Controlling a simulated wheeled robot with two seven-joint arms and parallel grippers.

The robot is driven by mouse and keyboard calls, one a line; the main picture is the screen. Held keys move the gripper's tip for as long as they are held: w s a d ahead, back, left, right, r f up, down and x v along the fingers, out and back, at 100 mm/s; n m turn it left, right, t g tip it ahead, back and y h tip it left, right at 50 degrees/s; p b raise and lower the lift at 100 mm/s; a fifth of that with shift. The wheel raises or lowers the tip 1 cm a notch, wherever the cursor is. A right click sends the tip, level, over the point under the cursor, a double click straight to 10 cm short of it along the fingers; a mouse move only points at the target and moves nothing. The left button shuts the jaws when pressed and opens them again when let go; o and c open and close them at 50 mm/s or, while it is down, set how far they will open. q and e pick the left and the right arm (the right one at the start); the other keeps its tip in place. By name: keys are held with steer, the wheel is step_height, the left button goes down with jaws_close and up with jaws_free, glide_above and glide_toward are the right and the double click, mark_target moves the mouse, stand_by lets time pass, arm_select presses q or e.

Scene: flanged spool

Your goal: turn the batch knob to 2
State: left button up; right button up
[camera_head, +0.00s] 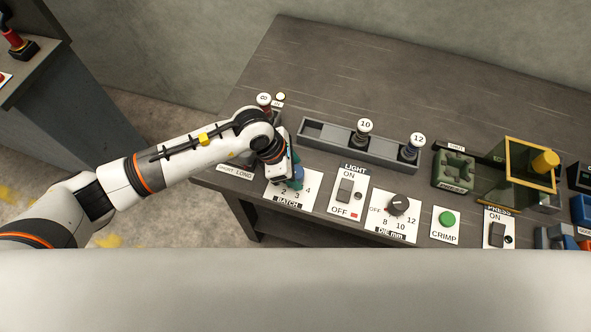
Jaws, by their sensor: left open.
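The white batch panel (306,204), marked 2, 3 and 4, lies at the front left of the dark bench. My left gripper (295,183) is over the upper part of this panel, pointing down, and it is open. The batch knob is hidden behind my gripper and wrist, so I cannot tell which number it points to or whether the fingers touch it. My right gripper is out of view.
To the right are the light switch panel (357,207), the die mm knob (398,204), the green crimp button (447,218) and the press switch (497,235). Behind stands a grey rack (336,133) with numbered dies. The bench's back middle is clear.

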arm_select(q)
steer(key=b+v, duration=0.2)
steer(key=v, duration=0.8)
steer(key=shift+a+r, duration=0.2)
steer(key=shift+r, duration=0.1)
